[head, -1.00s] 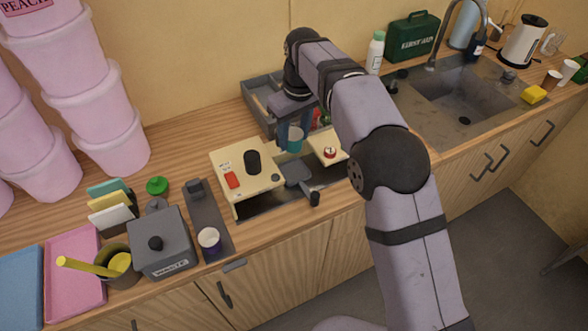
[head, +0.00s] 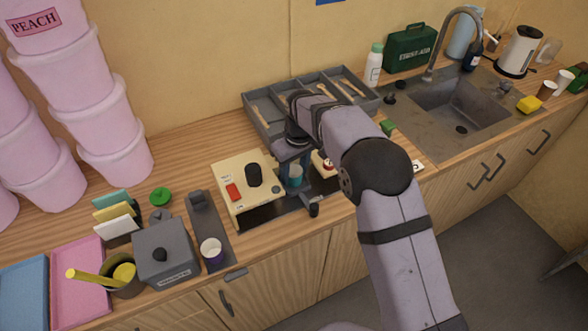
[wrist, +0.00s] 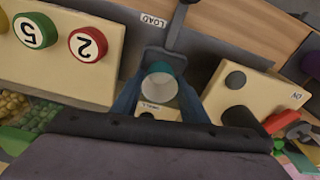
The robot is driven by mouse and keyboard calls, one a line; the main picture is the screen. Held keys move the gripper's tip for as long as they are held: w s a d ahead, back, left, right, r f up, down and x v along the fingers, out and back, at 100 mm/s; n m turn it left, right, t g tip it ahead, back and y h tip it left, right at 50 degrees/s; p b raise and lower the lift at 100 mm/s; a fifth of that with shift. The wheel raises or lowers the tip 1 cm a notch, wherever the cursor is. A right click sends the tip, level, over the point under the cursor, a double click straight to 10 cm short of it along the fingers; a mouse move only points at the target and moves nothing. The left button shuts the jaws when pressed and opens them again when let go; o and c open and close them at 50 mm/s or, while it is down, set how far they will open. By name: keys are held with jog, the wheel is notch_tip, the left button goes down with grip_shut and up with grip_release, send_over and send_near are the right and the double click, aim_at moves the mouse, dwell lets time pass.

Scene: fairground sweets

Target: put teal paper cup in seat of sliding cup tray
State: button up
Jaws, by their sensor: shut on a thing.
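The teal paper cup (head: 295,174) is between the fingers of my gripper (head: 295,181), which is shut on it. In the wrist view the cup (wrist: 160,91) shows a pale inside and a teal side, between my two blue fingers. The grey sliding cup tray (wrist: 168,61) lies right by the cup, with its handle pointing away from my gripper. In the head view the tray's dark handle (head: 314,210) sticks out at the front, between two cream units. The seat is hidden by the cup and fingers; I cannot tell whether the cup touches it.
A cream unit with a red switch and black knob (head: 246,187) stands close on the left. Another cream unit with numbered buttons (wrist: 80,60) flanks the other side. A grey compartment tray (head: 262,137) is behind. A purple-and-white cup (head: 211,251) stands at front left.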

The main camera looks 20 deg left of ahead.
aim_at(298, 174)
jog(key=shift+f, duration=0.2)
jog(key=shift+f, duration=0.1)
jog(key=o, duration=0.8)
jog(key=r+b, duration=0.1)
jog(key=r, duration=0.3)
jog(key=r+b, duration=0.1)
jog(key=r, duration=0.3)
jog(key=s+d+r+b, duration=0.1)
jog(key=r, duration=0.3)
jog(key=shift+d+r, duration=0.1)
jog(key=shift+w, duration=0.1)
